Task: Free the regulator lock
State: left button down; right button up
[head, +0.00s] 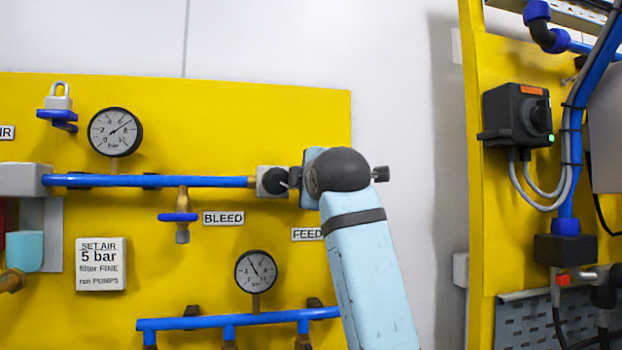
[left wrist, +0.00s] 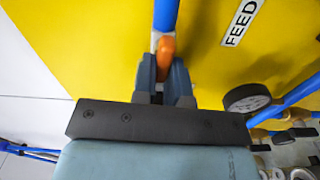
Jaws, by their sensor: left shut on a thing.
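In the left wrist view my left gripper (left wrist: 165,70) is shut on an orange part (left wrist: 166,46) at the end of a blue pipe (left wrist: 166,14), close to the yellow panel. In the head view my light-blue arm (head: 368,270) and its dark joint hide the fingers and the orange part. A grey regulator-like block (head: 22,180) with a light-blue bowl (head: 24,250) is at the left edge. A pale padlock (head: 58,97) sits on a blue valve handle (head: 57,115) at the upper left. I cannot tell which piece is the regulator lock. My right gripper is not in view.
The yellow panel (head: 190,115) carries an upper gauge (head: 115,131), a lower gauge (head: 256,271), a BLEED valve (head: 178,217) and a note card (head: 101,264). A second panel on the right has a black switch box (head: 517,113) and cables. White wall lies between the panels.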

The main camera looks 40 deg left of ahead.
pick_arm(q)
jog(key=shift+f+n, duration=0.15)
jog(key=shift+n, duration=0.55)
jog(key=c, duration=1.2)
grip_release()
jog(key=shift+o, duration=0.2)
jog(key=v, duration=1.4)
jog(key=shift+b, duration=0.3)
